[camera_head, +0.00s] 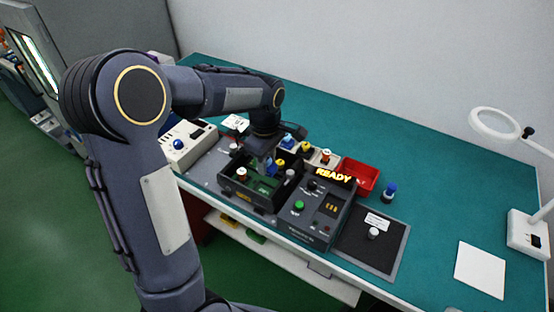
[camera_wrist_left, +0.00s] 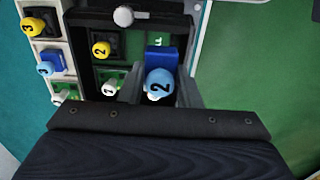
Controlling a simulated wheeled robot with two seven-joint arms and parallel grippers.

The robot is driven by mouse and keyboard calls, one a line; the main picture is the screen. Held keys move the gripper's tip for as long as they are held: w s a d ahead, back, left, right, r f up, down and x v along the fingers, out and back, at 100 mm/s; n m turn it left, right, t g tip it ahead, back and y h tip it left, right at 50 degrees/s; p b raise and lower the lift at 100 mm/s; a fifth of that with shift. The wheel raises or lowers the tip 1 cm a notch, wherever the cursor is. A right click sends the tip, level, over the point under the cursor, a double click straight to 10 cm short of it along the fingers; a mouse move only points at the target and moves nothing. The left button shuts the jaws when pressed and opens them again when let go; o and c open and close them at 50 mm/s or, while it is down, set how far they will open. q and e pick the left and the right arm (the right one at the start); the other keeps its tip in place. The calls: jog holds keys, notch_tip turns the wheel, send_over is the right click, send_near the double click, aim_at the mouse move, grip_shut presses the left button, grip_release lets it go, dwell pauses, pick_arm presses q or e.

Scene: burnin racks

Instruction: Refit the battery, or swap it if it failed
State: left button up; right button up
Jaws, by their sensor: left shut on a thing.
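My left gripper (camera_head: 268,158) reaches down over the open dark rack box (camera_head: 232,188). In the left wrist view the gripper (camera_wrist_left: 158,92) is shut on a blue-topped battery marked 2 (camera_wrist_left: 160,83), with a blue block (camera_wrist_left: 161,58) just beyond it. Whether the battery is seated or lifted, I cannot tell. In the box a yellow-topped piece marked 2 (camera_wrist_left: 100,49), a white one marked 1 (camera_wrist_left: 111,87) and a plain pale knob (camera_wrist_left: 123,16) show. The tester panel (camera_head: 325,208) beside the box shows READY. My right gripper is not in view.
A row of yellow, blue and white pieces (camera_wrist_left: 45,68) stands beside the box. A red bin (camera_head: 361,176), a loose blue-topped battery (camera_head: 389,191), a dark mat (camera_head: 388,253) with a pale knob (camera_head: 373,234), and a magnifier lamp (camera_head: 529,235) are to the right. The back of the green table is clear.

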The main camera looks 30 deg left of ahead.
pick_arm(q)
jog(key=shift+w+a+f, duration=0.2)
jog(key=shift+a+f, duration=0.05)
jog(key=shift+a, duration=0.5)
jog(key=shift+f+b, duration=0.5)
jog(key=shift+f, duration=0.15)
notch_tip(320, 180, down, 8)
jog(key=b, duration=0.6)
jog(key=shift+r, duration=0.15)
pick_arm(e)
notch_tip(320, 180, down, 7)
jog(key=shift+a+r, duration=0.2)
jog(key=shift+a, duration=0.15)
pick_arm(q)
jog(key=shift+f, duration=0.45)
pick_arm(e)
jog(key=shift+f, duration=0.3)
pick_arm(q)
jog(key=o, duration=1.2)
jog(key=shift+r+p, duration=1.75)
jog(key=shift+r, duration=0.75)
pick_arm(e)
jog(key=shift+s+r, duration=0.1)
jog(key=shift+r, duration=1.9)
